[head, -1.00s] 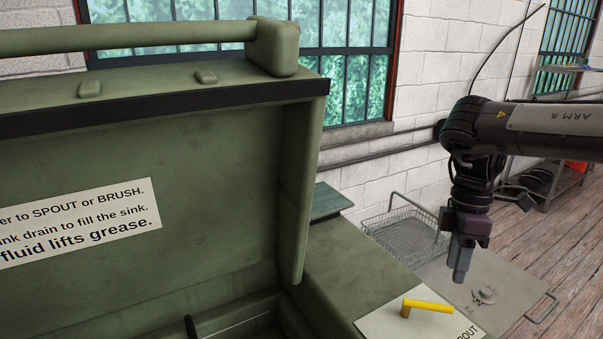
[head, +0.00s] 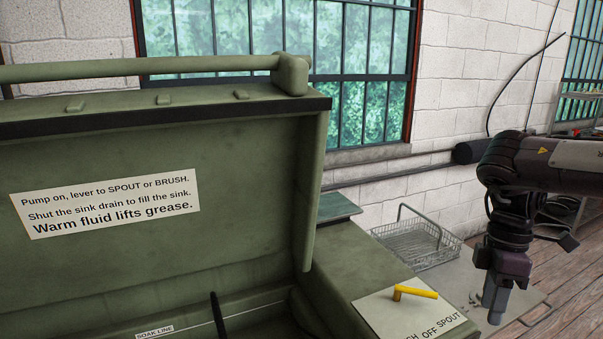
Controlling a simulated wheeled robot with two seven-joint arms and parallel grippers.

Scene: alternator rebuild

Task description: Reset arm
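My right arm comes in from the right edge, and its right gripper (head: 495,307) points down at the lower right, to the right of the parts washer's lever panel. Its fingers show close together with no gap between them and nothing held. My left gripper is not in view. The green parts washer (head: 200,130) has its lid raised, with a white instruction label (head: 110,204) on it. A yellow lever (head: 415,292) sits on the panel (head: 388,316) marked OFF and SPOUT, apart from the gripper.
A wire basket (head: 420,245) stands behind the gripper on a grey surface, with small metal parts (head: 476,299) near the fingers. A dark hose end (head: 218,318) rises in the sink at the bottom. Wooden floor (head: 550,270) lies at the right.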

